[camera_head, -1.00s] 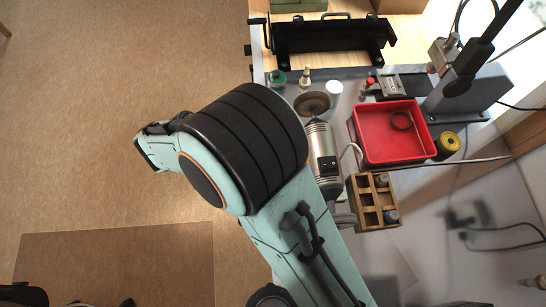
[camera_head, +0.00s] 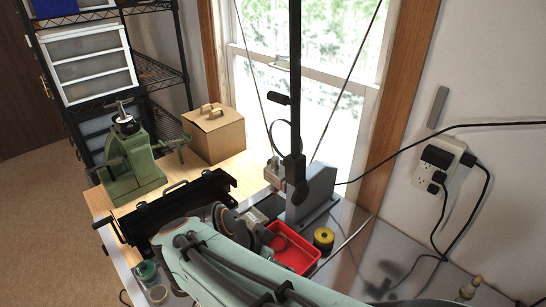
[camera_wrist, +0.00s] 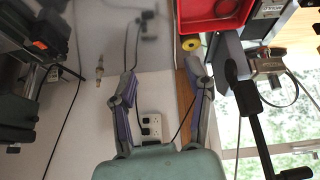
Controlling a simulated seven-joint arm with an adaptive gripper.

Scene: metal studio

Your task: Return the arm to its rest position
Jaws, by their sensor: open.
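My gripper (camera_wrist: 163,72) shows in the wrist view with its two purple-grey fingers spread apart and nothing between them. Behind the fingers are the pale wall and a power outlet (camera_wrist: 151,125). In the head view my pale green arm (camera_head: 235,268) reaches from the bottom right over the front of the workbench, its black joint near the middle. My gripper cannot be made out in the head view.
A red tray (camera_head: 297,259) and a yellow roll (camera_head: 323,238) are on the bench beside my arm. A black metal frame (camera_head: 175,208), a green machine (camera_head: 130,165), a cardboard box (camera_head: 213,135) and a grey stand with a post (camera_head: 312,195) are beyond. A window is behind.

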